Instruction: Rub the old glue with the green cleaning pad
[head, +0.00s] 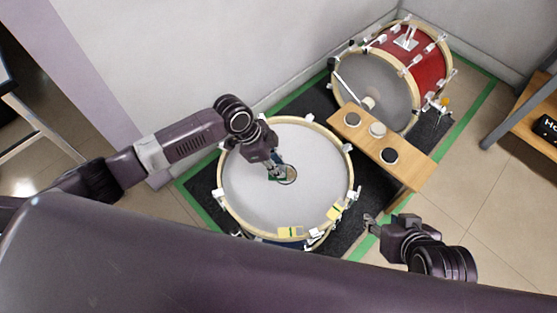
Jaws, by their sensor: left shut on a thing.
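My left gripper (276,168) reaches down onto the white drum head (255,205) near its middle. It is shut on the green cleaning pad (277,178), of which only a small dark green part shows beneath the fingers. A brownish round patch, which looks like the old glue (291,175), lies on the drum head right beside the pad, partly hidden by the gripper. I cannot tell how much of the patch the pad covers. My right gripper (369,221) is empty, to the right of the drum and apart from it; its fingers look spread.
Yellow pieces (291,232) sit at the drum's near rim. A wooden bench (410,172) with several round pads stands right of the drum. A red bass drum (425,72) stands behind it. A dark mat (315,103) edged in green tape lies beneath.

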